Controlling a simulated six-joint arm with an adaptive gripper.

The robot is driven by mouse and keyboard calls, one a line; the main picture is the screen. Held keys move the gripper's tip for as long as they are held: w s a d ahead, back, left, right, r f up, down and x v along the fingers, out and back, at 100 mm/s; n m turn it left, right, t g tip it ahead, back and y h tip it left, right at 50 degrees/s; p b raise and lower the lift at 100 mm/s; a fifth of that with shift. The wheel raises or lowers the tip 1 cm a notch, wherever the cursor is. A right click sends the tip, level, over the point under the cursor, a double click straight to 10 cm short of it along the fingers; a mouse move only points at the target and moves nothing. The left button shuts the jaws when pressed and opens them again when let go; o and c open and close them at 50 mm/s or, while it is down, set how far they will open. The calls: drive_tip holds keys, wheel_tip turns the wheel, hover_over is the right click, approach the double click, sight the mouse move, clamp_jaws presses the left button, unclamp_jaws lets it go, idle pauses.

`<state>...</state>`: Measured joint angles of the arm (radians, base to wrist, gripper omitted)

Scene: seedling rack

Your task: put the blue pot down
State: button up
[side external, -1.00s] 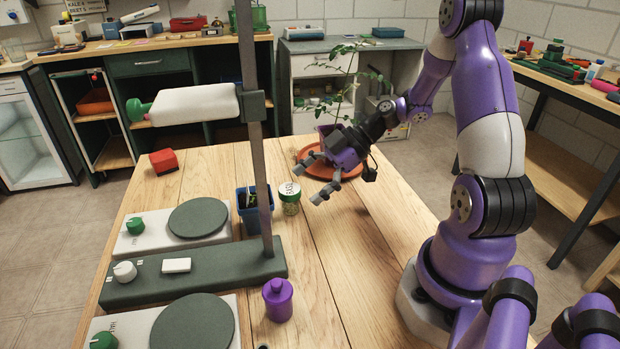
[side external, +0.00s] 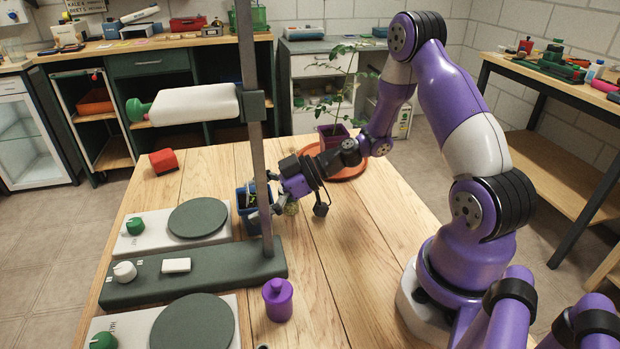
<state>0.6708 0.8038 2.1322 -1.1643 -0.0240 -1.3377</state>
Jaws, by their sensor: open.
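The blue pot (side external: 243,221) stands on the wooden table just behind the upright grey post, which hides part of it. A little green shows inside its rim. My gripper (side external: 268,203) is open at the pot's right side, with its fingers close to the rim and the post. I cannot tell whether a finger touches the pot. The small jar (side external: 291,208) is mostly hidden behind my gripper.
The metal post (side external: 254,150) rises from a dark green base (side external: 200,275) close to my gripper. A purple bottle (side external: 278,300) stands in front. A terracotta saucer (side external: 350,172) holds a purple pot (side external: 333,135) with a tall plant. The table's right side is clear.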

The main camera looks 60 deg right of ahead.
sight(252, 201)
drive_tip(key=c, duration=1.2)
drive_tip(key=shift+r, duration=0.55)
drive_tip(key=r, duration=0.8)
drive_tip(key=shift+w, duration=0.25)
drive_tip(key=w+a+r+m+t+h, duration=0.2)
drive_tip(key=w+m+t+h, duration=0.15)
drive_tip(key=w, duration=0.35)
drive_tip(key=shift+m+g+h, duration=0.25)
drive_tip(key=shift+m+h, duration=0.3)
drive_tip(key=shift+w+d+f, duration=0.85)
drive_tip(key=shift+d+f, duration=0.9)
drive_tip(key=shift+f, duration=0.05)
drive_tip(key=shift+w+d+f, duration=0.8)
drive_tip(key=shift+d+f, duration=1)
drive_tip(key=shift+w+d+f, duration=0.85)
drive_tip(key=shift+d+f, duration=0.9)
drive_tip(key=shift+f, duration=0.05)
